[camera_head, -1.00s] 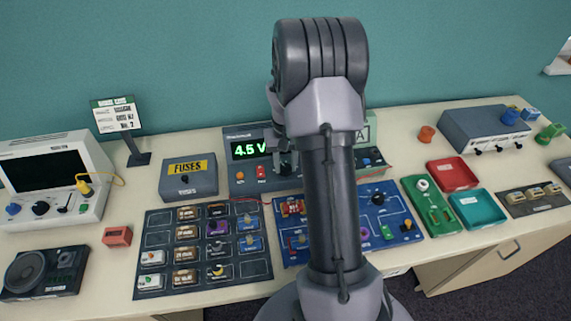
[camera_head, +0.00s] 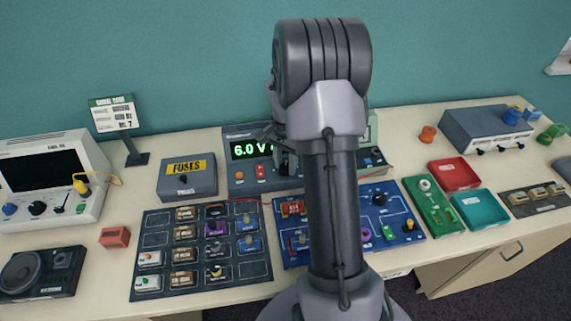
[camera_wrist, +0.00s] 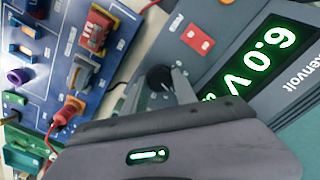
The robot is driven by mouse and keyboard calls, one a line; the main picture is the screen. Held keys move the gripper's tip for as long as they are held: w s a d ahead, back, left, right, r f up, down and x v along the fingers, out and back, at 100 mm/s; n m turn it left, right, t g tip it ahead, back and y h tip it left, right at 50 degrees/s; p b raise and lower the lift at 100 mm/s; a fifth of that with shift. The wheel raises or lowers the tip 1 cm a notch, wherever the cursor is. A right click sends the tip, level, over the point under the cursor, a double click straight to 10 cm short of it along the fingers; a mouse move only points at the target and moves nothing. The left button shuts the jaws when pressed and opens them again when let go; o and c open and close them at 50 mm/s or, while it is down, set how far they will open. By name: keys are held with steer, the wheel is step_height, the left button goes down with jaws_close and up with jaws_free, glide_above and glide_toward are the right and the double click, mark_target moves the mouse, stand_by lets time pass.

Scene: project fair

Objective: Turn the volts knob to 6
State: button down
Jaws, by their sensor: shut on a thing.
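The grey power supply (camera_head: 238,183) stands at the back of the table. Its green display (camera_head: 250,149) reads 6.0 V. The display also shows, turned on its side, in the wrist view (camera_wrist: 258,62), where it reads 6.0 V. The dark volts knob (camera_wrist: 158,77) is on the supply's front panel. My gripper (camera_wrist: 160,88) is shut on the knob, with one finger on each side of it. The pointer on the knob cannot be made out. In the head view my arm hides the knob and much of the supply.
A blue circuit board (camera_head: 408,232) with plugged parts and a dark parts tray (camera_head: 256,270) lie in front of the supply. A fuses box (camera_head: 203,188) stands to its left. A red lead (camera_wrist: 57,122) is plugged into the board.

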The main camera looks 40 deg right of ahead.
mark_target(285, 167)
steer(key=shift+m, duration=0.3)
steer(key=c, duration=1)
jaws_free()
step_height(285, 167, up, 18)
steer(key=p, duration=0.5)
steer(key=shift+f+p, duration=0.25)
steer(key=shift+p, duration=0.05)
steer(key=shift+a, duration=0.1)
